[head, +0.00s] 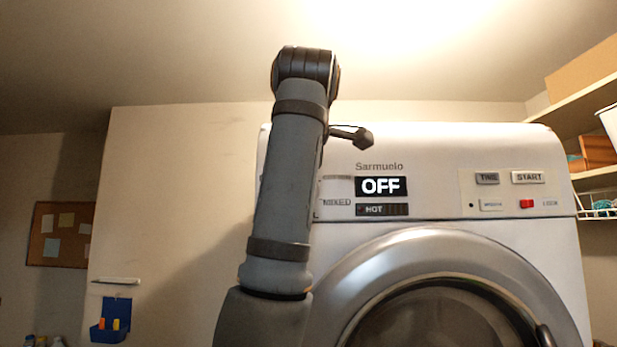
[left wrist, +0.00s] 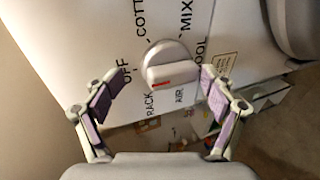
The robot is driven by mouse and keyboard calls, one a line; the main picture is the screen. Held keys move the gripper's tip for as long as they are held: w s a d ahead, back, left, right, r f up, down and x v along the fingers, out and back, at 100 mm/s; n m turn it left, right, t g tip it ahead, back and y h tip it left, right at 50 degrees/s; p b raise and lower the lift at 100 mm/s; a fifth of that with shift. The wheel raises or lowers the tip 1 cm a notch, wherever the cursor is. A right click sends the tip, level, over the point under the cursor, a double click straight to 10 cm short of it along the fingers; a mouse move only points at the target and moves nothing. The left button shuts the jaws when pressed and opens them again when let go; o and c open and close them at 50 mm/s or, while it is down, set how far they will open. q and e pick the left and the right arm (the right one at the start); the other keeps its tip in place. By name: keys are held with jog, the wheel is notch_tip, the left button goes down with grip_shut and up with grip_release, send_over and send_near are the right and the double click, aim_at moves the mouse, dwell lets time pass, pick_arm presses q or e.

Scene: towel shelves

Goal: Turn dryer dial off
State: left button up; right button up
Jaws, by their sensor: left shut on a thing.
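The dryer (head: 420,150) is white with a round door, and its display (head: 381,187) reads OFF. The dial (left wrist: 172,65), a grey round knob with a raised grip and a red mark, shows in the left wrist view among the labels OFF, COTT, MIX, COOL, AIR and RACK. The red mark is on the grip's lower side; I cannot tell exactly which label it points to. My left gripper (left wrist: 168,80) is shut on the dial, one finger at each side. In the head view my left arm hides the dial and most of this gripper. My right gripper is not in view.
TIME (head: 487,178) and START (head: 528,177) buttons and a red switch (head: 526,204) are on the right of the panel. Shelves (head: 590,110) with boxes stand at the far right.

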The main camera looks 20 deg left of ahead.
pick_arm(q)
jog(key=s+d+b, duration=0.2)
jog(key=s+b, duration=0.4)
jog(key=s, duration=0.5)
jog(key=shift+s+d+r, duration=0.25)
jog(key=shift+d+r, duration=0.1)
jog(key=shift+d, duration=0.05)
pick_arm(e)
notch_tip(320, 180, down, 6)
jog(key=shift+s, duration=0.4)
pick_arm(q)
jog(key=shift+s, duration=0.1)
